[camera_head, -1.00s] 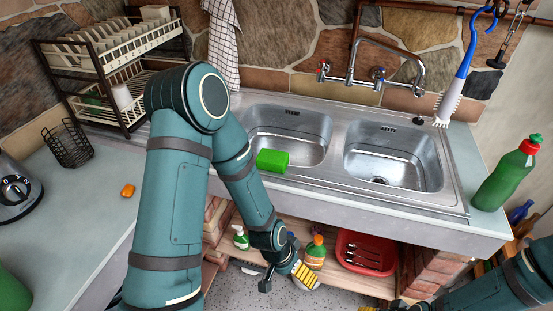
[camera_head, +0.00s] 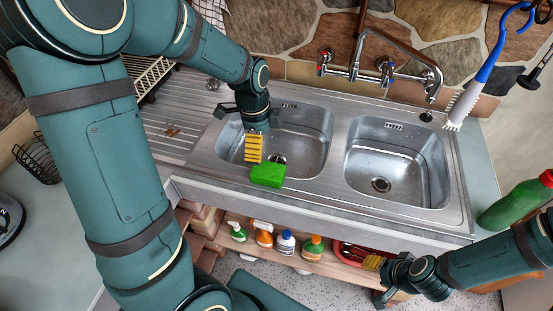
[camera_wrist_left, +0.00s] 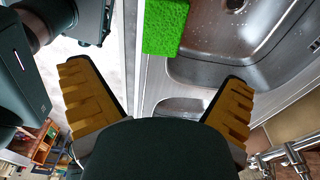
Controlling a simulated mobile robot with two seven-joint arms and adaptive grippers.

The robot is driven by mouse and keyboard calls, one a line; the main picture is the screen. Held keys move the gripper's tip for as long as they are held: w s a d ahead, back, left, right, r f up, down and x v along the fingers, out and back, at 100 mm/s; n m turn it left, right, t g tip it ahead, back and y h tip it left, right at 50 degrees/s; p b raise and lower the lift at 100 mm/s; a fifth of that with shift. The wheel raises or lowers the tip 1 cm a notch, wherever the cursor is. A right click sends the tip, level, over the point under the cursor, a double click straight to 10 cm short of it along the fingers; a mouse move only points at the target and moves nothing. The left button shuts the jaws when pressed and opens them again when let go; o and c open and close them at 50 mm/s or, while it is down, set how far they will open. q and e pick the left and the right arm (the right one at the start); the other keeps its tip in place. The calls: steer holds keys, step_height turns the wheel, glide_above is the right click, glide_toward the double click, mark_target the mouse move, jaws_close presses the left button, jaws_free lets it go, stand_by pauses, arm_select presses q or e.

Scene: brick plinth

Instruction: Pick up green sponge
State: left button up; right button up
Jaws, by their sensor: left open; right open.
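The green sponge (camera_head: 267,175) lies on the front rim of the left sink basin. It also shows at the top of the left wrist view (camera_wrist_left: 165,25), partly cut off by the edge. My left gripper (camera_head: 254,148) is over the left basin, just behind the sponge in the head view. In the left wrist view its yellow fingers are wide apart and empty, with the sponge beyond them. My right gripper (camera_head: 376,281) is open and empty, low in front of the counter, well away from the sponge.
The steel sink (camera_head: 340,190) has a tall faucet (camera_head: 390,70) at the back. A brush (camera_head: 475,85) hangs at the right, above a green bottle (camera_head: 515,203). Several spray bottles and a red tray (camera_head: 350,250) sit on the shelf below. A dish rack (camera_head: 150,75) is partly hidden by my left arm.

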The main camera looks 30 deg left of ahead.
mark_target(268, 169)
arm_select(q)
steer(key=f, duration=0.3)
steer(key=f+b, duration=0.1)
steer(key=f, duration=0.4)
steer(key=shift+s+d+f, duration=0.1)
steer(key=shift+d+f, duration=0.2)
steer(key=shift+d, duration=0.05)
steer(key=f, duration=0.2)
steer(key=w+f+b, duration=0.1)
steer(key=f, duration=0.1)
steer(key=shift+d+f, duration=0.1)
steer(key=shift+f, duration=0.1)
steer(key=shift+s+f, duration=0.1)
steer(key=shift+f, duration=0.1)
steer(key=shift+c, duration=0.3)
steer(key=c, duration=0.9)
steer(key=shift+c, duration=0.2)
